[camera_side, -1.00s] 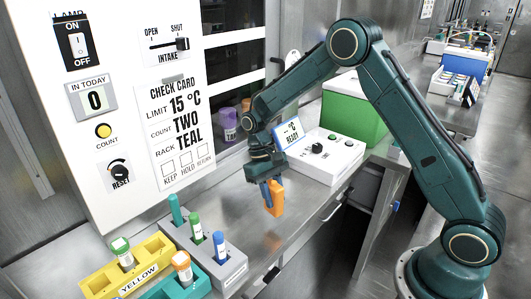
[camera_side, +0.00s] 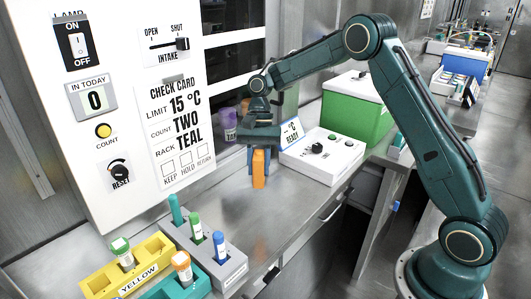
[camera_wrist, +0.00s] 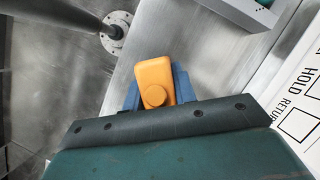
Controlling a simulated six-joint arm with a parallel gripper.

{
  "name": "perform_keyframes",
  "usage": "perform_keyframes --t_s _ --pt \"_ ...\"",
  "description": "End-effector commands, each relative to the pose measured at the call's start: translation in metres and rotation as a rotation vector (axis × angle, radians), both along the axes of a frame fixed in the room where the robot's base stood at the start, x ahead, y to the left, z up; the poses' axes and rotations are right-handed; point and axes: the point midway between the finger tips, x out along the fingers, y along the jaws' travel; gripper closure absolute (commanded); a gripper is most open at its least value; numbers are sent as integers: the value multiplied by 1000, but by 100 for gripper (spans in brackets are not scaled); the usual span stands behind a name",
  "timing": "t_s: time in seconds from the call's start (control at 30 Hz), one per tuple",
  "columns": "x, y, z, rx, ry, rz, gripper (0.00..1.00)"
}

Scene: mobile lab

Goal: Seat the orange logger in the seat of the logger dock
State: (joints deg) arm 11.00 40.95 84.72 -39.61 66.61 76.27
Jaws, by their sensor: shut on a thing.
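The orange logger (camera_side: 259,170) is held upright between the blue fingers of my gripper (camera_side: 258,162), above or close to the steel bench; I cannot tell whether it touches. In the wrist view the orange logger (camera_wrist: 153,72) shows its round button, with a blue finger of my gripper (camera_wrist: 157,92) on each side. A white unit with a dial, buttons and a tilted READY display, apparently the logger dock (camera_side: 343,160), stands to the right of my gripper. Its seat cannot be made out.
A grey rack (camera_side: 233,268), a yellow rack (camera_side: 97,287) and a teal rack (camera_side: 190,289) hold capped tubes at the front left. A purple-capped bottle (camera_side: 229,125) stands behind my gripper. A green box (camera_side: 352,112) stands behind the white unit. The bench between racks and unit is clear.

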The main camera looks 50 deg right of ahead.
Motion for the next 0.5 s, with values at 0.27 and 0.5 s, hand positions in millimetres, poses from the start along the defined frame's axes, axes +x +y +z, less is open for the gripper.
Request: perform_keyframes --t_s 0.27,0.5 --pt "12 -6 29 0 -3 -235 97" --pt "19 -13 59 0 -4 -460 97"
